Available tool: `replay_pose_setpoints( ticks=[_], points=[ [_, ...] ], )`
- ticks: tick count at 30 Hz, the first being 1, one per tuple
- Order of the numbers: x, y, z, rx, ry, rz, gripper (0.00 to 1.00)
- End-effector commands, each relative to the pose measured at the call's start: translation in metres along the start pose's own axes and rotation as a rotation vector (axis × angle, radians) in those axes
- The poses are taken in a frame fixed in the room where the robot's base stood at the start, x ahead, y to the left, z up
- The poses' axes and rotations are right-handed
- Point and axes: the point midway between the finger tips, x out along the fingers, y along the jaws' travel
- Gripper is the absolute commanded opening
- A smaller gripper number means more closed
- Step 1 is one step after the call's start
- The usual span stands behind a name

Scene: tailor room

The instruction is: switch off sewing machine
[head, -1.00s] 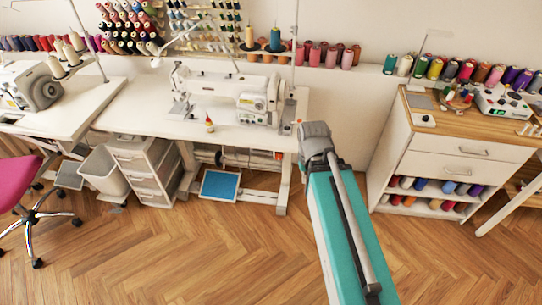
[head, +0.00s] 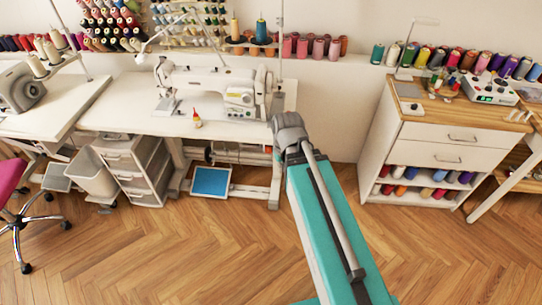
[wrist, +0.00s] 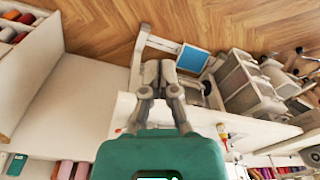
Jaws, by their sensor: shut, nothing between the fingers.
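The white sewing machine (head: 210,83) stands on a white table (head: 150,121) in the head view, left of my arm. Its switch is too small to make out. A small red and yellow bottle (head: 197,118) stands in front of it. In the wrist view my gripper (wrist: 160,66) is shut and empty, by the right end of the table (wrist: 247,131), whose frame and pedal show beyond. The sewing machine is not clearly visible in that view. In the head view my arm's links hide the gripper.
A blue-topped pedal (head: 210,181) lies under the table, with white drawers (head: 131,169) and a bin (head: 98,170) to its left. A wooden-topped cabinet (head: 440,133) with thread spools stands right. Wood floor (head: 150,255) in front is clear.

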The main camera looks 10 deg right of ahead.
Motion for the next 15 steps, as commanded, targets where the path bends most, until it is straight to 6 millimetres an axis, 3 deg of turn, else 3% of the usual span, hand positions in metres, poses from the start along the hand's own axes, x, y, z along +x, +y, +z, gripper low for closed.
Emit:
replay_pose_setpoints(
  ticks=[1, 15],
  points=[
    [0.014, 0.002, -0.008, -0.036, 0.017, -0.006, 0.00],
    [0.099, 0.018, -0.096, -0.568, 0.298, -0.005, 0.00]
  ],
)
